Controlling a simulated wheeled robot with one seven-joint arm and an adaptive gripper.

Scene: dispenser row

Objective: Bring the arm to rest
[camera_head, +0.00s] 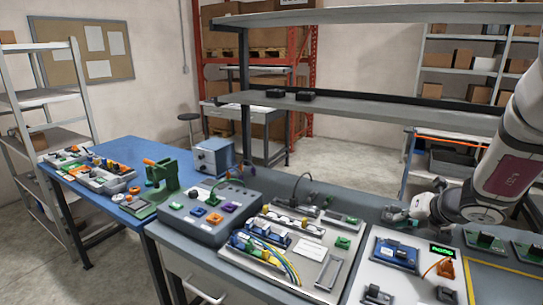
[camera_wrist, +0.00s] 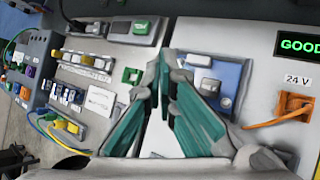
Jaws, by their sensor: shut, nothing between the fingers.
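My gripper (camera_wrist: 160,72) shows in the wrist view with its green-faced fingers brought together at the tips and nothing between them. In the head view my gripper (camera_head: 392,216) is at the right, at the end of my white arm. It hangs above the workbench, near the back edge of a white panel (camera_head: 368,268). A blue module (camera_head: 397,252) is mounted on that panel just in front of it. The fingertips are small in the head view, and I cannot tell their height above the bench.
A display reading "GOOD" (camera_wrist: 300,46) and an orange connector (camera_wrist: 292,106) with a cable sit right of my gripper. A wiring board (camera_head: 290,250) and a grey button box (camera_head: 208,210) stand to the left. A shelf (camera_head: 330,105) spans behind the bench.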

